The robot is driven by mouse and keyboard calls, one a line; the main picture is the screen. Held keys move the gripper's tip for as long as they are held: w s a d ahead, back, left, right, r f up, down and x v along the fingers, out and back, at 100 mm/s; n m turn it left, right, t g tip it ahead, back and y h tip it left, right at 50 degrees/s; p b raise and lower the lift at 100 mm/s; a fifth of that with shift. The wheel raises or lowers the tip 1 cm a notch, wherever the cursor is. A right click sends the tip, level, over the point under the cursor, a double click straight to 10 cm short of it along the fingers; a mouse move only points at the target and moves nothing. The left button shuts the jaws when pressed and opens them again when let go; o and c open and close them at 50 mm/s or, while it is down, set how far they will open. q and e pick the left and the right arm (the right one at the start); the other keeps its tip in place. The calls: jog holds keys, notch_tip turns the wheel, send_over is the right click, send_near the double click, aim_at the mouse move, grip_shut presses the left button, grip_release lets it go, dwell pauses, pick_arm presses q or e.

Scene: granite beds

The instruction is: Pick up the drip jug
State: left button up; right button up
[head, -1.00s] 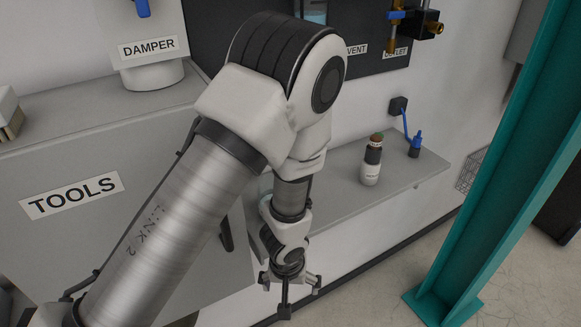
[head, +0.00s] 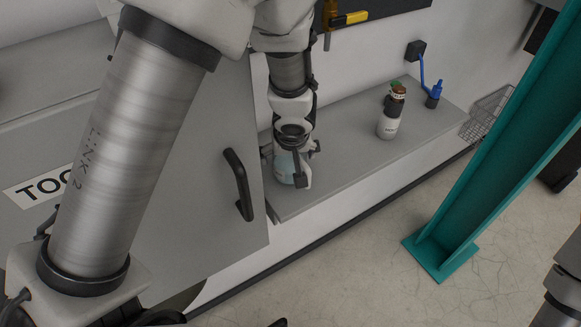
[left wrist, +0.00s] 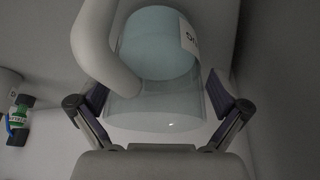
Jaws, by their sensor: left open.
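The drip jug (head: 284,166) is a clear vessel with pale blue contents, standing on the grey shelf and partly hidden behind my left gripper (head: 291,166). In the left wrist view the jug (left wrist: 160,100) fills the middle, with part of a label at its upper right and a thick pale curved shape, seemingly its handle, at its left. My left gripper (left wrist: 160,100) is open, one finger on each side of the jug. Gaps show beside the jug, so it is not clamped. My right gripper is not in view.
A white bottle with a dark upper part (head: 390,115) and a blue fitting (head: 433,95) are on the shelf (head: 350,165) to the right. The TOOLS cabinet's black handle (head: 239,185) is close to the left. A teal post (head: 480,150) stands at right.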

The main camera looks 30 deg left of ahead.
pick_arm(q)
jog(key=shift+d+r, duration=0.2)
jog(key=shift+d, duration=0.1)
jog(key=c, duration=0.5)
jog(key=shift+s+d, duration=0.1)
jog(key=shift+s, duration=0.05)
jog(key=c, duration=0.6)
jog(key=shift+r, duration=0.1)
jog(key=shift+c, duration=1)
